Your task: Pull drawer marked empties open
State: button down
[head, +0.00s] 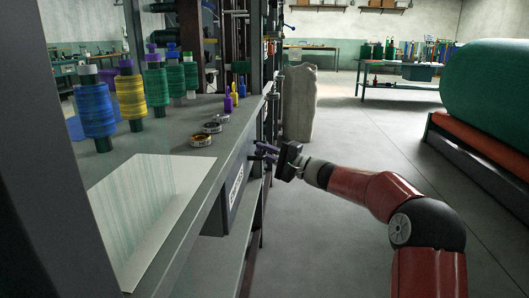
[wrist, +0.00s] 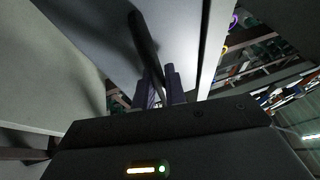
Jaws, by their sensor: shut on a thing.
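A grey drawer (head: 226,212) with a white label (head: 237,185) hangs under the edge of the workbench in the head view. The lettering on the label is too small and slanted to read surely. My gripper (head: 266,152) is at the far end of the drawer front, just below the bench edge. In the wrist view, a dark bar handle (wrist: 141,36) runs across the pale front, and my gripper's fingers (wrist: 162,85) are closed around its near end. I cannot tell from these views how far the drawer stands out.
The grey workbench (head: 135,150) bears several thread cones (head: 130,97), small rings (head: 203,140) and a pale sheet (head: 150,205). A pale wrapped bundle (head: 299,103) stands behind my gripper. A large green roll (head: 490,95) is at right. The floor (head: 330,240) between is clear.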

jog(key=d+b, duration=0.1)
jog(key=d, duration=2)
jog(key=shift+s+d, duration=0.2)
jog(key=shift+s, duration=0.2)
jog(key=shift+f, duration=0.1)
jog(key=c, duration=1.5)
grip_release()
jog(key=shift+o, duration=0.2)
jog(key=shift+d, duration=0.1)
jog(key=v, duration=0.7)
jog(key=shift+s+d, duration=0.15)
jog(key=shift+d, duration=0.1)
